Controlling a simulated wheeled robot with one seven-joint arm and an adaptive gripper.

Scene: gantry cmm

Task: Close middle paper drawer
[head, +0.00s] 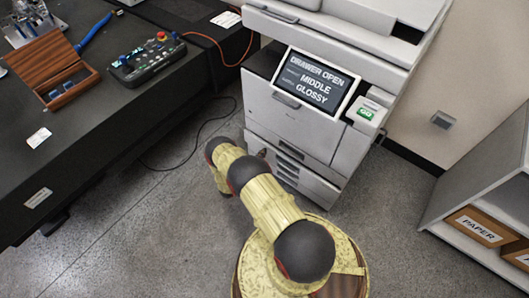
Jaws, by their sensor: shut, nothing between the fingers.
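The white printer (290,122) stands at the upper middle. Its tilted screen (311,80) reads "DRAWER OPEN", "MIDDLE" and "GLOSSY". Low on its front is a stack of paper drawers (316,186) with dark handle slots. My arm covers their left part, and I cannot tell from this angle how far the middle one sticks out. My arm reaches up and left from my base to the printer's lower left. A small dark tip, apparently my gripper (262,154), shows beside the drawer fronts, shut and empty. The rest of it is hidden behind my arm, and contact cannot be judged.
A dark table (100,150) at left holds a control box (146,62) and an open wooden case (55,65). A cable (200,125) lies on the floor near the printer. A shelf with paper boxes (478,227) stands at right. Floor between printer and shelf is clear.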

